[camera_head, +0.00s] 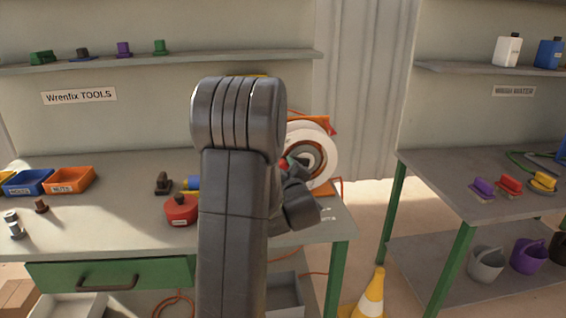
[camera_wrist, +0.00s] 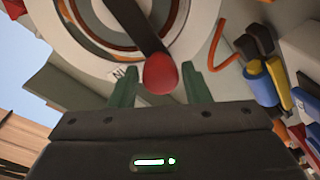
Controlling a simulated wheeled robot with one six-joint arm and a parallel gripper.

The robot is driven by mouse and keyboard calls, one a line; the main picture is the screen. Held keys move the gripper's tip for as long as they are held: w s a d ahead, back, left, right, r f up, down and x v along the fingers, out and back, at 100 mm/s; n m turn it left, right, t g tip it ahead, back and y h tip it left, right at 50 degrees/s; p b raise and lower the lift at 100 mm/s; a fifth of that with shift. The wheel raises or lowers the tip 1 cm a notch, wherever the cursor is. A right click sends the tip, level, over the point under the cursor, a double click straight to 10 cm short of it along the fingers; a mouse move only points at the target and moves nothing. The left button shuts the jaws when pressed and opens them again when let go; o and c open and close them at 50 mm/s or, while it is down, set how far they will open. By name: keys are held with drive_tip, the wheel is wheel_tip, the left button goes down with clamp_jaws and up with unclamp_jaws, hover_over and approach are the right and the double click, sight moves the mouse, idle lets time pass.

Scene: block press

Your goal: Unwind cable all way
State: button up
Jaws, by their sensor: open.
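A cable reel with a white round face (camera_head: 322,150) and orange parts stands at the right end of the workbench, partly hidden behind my arm. The wrist view shows the reel face (camera_wrist: 75,40) close up, with a dark crank arm (camera_wrist: 140,25) ending in a red knob (camera_wrist: 160,73). My gripper (camera_wrist: 160,88) is open, its two green fingers on either side of the red knob. I cannot tell whether they touch it. Orange cable (camera_wrist: 222,45) shows beside the reel in the wrist view.
The workbench (camera_head: 110,225) holds a red container (camera_head: 181,210), a blue bin (camera_head: 27,182) and an orange bin (camera_head: 72,180). Orange cable (camera_head: 172,304) lies below the bench. A traffic cone (camera_head: 371,295) stands right of it. A second table (camera_head: 450,165) is further right.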

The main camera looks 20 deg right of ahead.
drive_tip(key=shift+w+d, duration=0.15)
drive_tip(key=shift+w, duration=0.7)
drive_tip(key=shift+w+d, duration=0.1)
drive_tip(key=shift+w, duration=0.7)
clamp_jaws()
drive_tip(key=shift+f, duration=0.15)
